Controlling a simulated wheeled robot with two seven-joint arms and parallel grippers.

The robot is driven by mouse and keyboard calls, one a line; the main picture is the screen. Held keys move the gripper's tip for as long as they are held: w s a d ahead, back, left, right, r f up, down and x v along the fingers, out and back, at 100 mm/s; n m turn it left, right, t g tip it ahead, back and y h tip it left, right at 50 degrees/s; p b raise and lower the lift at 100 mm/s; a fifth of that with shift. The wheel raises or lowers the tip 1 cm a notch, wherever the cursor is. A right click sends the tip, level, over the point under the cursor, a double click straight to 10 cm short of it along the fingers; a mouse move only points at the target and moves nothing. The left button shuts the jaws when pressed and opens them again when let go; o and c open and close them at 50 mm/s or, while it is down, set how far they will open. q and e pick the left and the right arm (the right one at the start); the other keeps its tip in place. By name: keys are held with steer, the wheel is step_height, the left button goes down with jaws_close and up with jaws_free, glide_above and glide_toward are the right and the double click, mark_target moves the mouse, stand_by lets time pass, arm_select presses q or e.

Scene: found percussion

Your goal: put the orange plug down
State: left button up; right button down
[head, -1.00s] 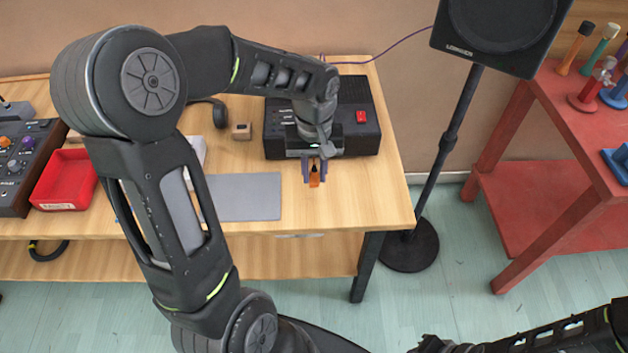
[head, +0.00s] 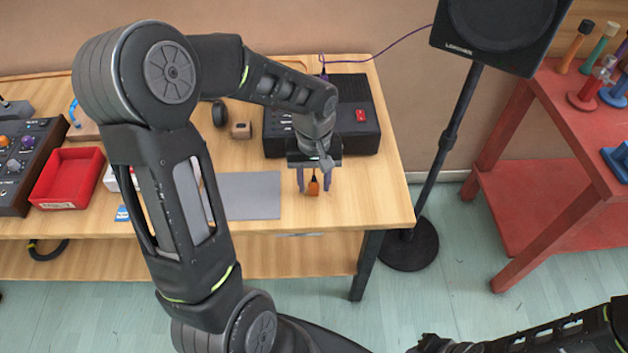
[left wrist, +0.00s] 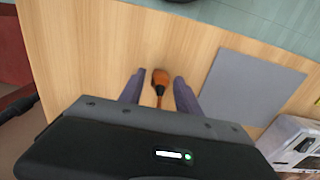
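The orange plug (head: 313,187) is at the front right part of the wooden table, to the right of the grey mat. A thin dark stem or cord runs from it toward my gripper. My left gripper (head: 314,181) is over it, open, with one finger on each side. In the left wrist view the plug (left wrist: 160,77) shows between the two spread fingers (left wrist: 158,90), with a gap on both sides. It appears to rest on the table top. My right gripper's fingers do not show; only part of my right arm is at the lower right.
The grey mat (head: 250,196) lies left of the plug. Behind is a black box (head: 362,134) with a red switch. A red tray (head: 66,180) and a small wooden block (head: 241,130) are farther left. Bare table lies to the right, up to the edge.

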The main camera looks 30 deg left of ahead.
mark_target(314, 181)
arm_select(q)
steer(key=shift+o, duration=0.2)
steer(key=shift+r, duration=0.15)
step_height(314, 181, up, 12)
stand_by(0.5)
